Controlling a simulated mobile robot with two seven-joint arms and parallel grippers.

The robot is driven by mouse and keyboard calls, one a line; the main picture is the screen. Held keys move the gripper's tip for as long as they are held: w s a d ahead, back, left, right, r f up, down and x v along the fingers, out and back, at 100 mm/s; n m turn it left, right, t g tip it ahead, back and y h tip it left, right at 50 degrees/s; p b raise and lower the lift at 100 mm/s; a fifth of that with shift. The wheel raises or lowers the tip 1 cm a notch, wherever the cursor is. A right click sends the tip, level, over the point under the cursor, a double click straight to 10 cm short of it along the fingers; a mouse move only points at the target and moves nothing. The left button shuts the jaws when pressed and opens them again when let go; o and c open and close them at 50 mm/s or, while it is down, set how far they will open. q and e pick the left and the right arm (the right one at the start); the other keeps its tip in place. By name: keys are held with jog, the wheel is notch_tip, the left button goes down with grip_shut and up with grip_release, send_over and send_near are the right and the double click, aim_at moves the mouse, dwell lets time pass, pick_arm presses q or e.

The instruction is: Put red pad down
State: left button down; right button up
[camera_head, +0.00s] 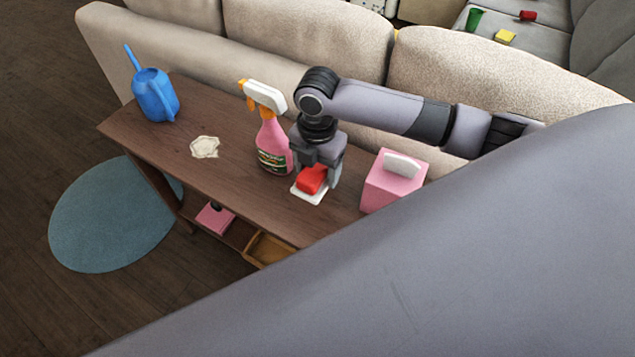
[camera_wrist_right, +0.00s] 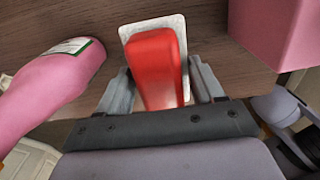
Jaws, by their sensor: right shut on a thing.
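The red pad (camera_head: 312,179) has a red upper part and a white base (camera_head: 308,197). It is at the near edge of the brown wooden table (camera_head: 240,170), between a pink spray bottle and a pink tissue box. My right gripper (camera_head: 318,183) points down and is shut on the pad. In the right wrist view the red pad (camera_wrist_right: 156,62) lies between the two fingers, with its white base showing around its far end above the wood. I cannot tell whether the base touches the table. My left gripper is not in view.
The pink spray bottle (camera_head: 272,146) stands close left of my right gripper, and the tissue box (camera_head: 392,184) close right. A crumpled cloth (camera_head: 205,147) and a blue watering can (camera_head: 155,95) are farther left. A beige sofa (camera_head: 300,40) runs behind the table.

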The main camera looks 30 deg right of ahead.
notch_tip(320, 180, down, 5)
jog(key=shift+r+b, duration=0.15)
jog(key=shift+b, duration=0.25)
jog(key=o, duration=0.9)
jog(key=shift+o, duration=0.2)
